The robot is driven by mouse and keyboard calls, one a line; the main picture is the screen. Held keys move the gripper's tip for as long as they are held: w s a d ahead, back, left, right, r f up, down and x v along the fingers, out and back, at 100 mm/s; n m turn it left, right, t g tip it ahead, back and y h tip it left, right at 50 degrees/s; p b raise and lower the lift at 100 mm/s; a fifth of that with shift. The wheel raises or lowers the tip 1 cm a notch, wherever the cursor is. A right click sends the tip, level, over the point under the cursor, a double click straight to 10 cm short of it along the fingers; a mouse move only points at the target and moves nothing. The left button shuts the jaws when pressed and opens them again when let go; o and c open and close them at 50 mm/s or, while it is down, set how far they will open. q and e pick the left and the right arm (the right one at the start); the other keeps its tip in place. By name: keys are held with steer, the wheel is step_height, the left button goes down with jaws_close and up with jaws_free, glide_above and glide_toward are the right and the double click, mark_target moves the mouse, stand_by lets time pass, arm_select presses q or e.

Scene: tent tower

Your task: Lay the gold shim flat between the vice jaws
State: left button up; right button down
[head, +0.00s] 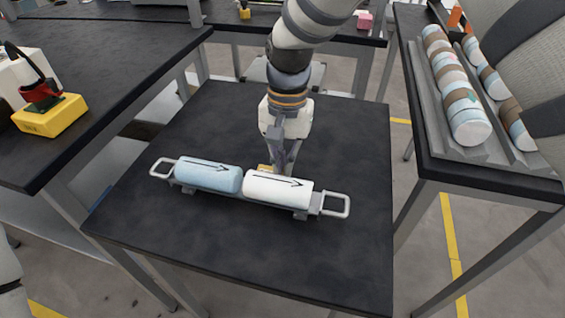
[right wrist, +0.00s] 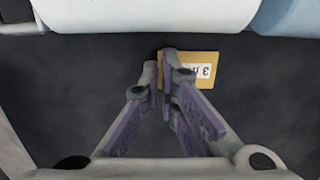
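The gold shim (right wrist: 204,69) is a small flat plate with dark lettering, shown in the right wrist view. In the head view only a bit of it (head: 265,168) shows behind the white cylinder. My right gripper (right wrist: 160,70) has its fingertips drawn close together at one end of the shim, and one finger covers part of it. It looks shut on that end; the contact itself is hidden. In the head view the right gripper (head: 281,172) points down just behind the rack. My left gripper is out of view. I cannot make out the vice jaws.
A grey handled rack (head: 330,204) with a blue cylinder (head: 208,175) and a white cylinder (head: 278,189) stands on the black table (head: 240,257), close to my gripper. A yellow block (head: 50,117) sits on the left bench. Banded cylinders (head: 467,118) lie in a right-hand tray.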

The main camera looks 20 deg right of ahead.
steer(key=shift+f, duration=0.15)
steer(key=c, duration=1.8)
jaws_free()
